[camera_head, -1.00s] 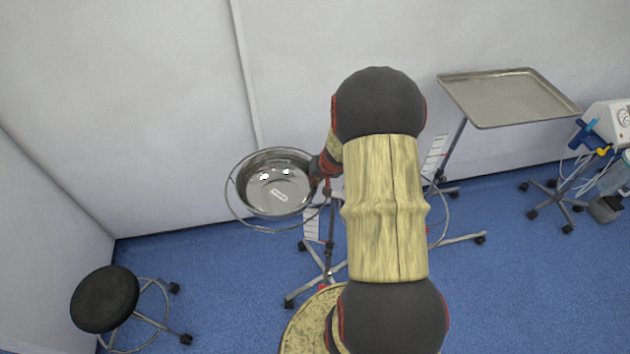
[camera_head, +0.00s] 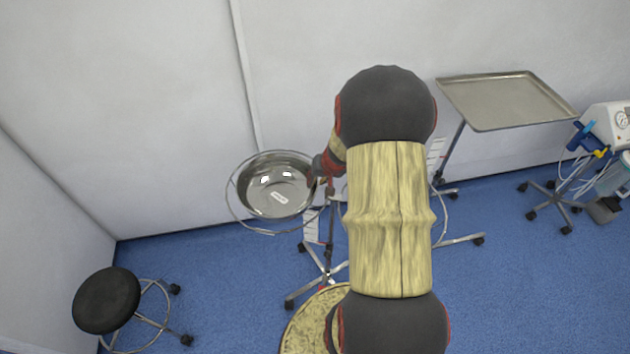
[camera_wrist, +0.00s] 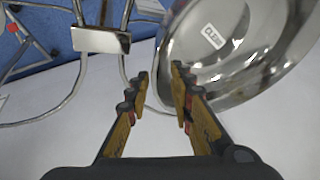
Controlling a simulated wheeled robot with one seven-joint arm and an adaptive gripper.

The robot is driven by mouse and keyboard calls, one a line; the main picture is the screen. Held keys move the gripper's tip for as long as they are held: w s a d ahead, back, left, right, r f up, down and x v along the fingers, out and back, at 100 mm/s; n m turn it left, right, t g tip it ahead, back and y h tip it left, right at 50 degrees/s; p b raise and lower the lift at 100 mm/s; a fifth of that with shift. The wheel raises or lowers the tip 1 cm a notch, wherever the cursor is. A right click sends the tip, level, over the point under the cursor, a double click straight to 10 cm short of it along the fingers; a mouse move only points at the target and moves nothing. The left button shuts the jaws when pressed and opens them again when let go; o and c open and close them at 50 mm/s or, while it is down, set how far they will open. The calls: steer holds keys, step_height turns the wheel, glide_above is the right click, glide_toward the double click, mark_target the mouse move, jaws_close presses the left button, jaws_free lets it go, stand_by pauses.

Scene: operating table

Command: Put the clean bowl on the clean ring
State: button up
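The clean bowl (camera_head: 277,186) is a shiny steel bowl with a small white label inside. In the head view it sits within a wire ring (camera_head: 229,200) on the left side of a wheeled stand, close to upright. My gripper (camera_head: 322,168) is at the bowl's right rim, partly hidden by my arm. In the wrist view the bowl (camera_wrist: 255,70) fills the upper right. My gripper (camera_wrist: 160,72) shows two fingers apart, with the bowl's edge between them and a gap visible. A second ring (camera_wrist: 72,92) shows at left, empty.
The second ring (camera_head: 446,222) is mostly behind my arm in the head view. A steel tray (camera_head: 505,98) on a stand is at the upper right. A medical device (camera_head: 610,125) on a wheeled stand is at far right. A black stool (camera_head: 106,300) is at lower left.

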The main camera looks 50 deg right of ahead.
steer(key=p+v, duration=0.2)
steer(key=v, duration=0.7)
steer(key=w+a+r+n+y, duration=0.1)
steer(key=w+a+r+n, duration=0.3)
steer(key=a+r, duration=1.15)
steer(key=s+a+r+n, duration=0.2)
steer(key=s+a+r, duration=0.3)
steer(key=a, duration=0.3)
steer(key=s+a+r+n, duration=0.3)
steer(key=s+a+r, duration=0.1)
steer(key=s+a, duration=0.3)
steer(key=shift+s+a+r+t, duration=0.3)
steer(key=shift+s+a+r, duration=0.1)
steer(key=shift+a, duration=0.8)
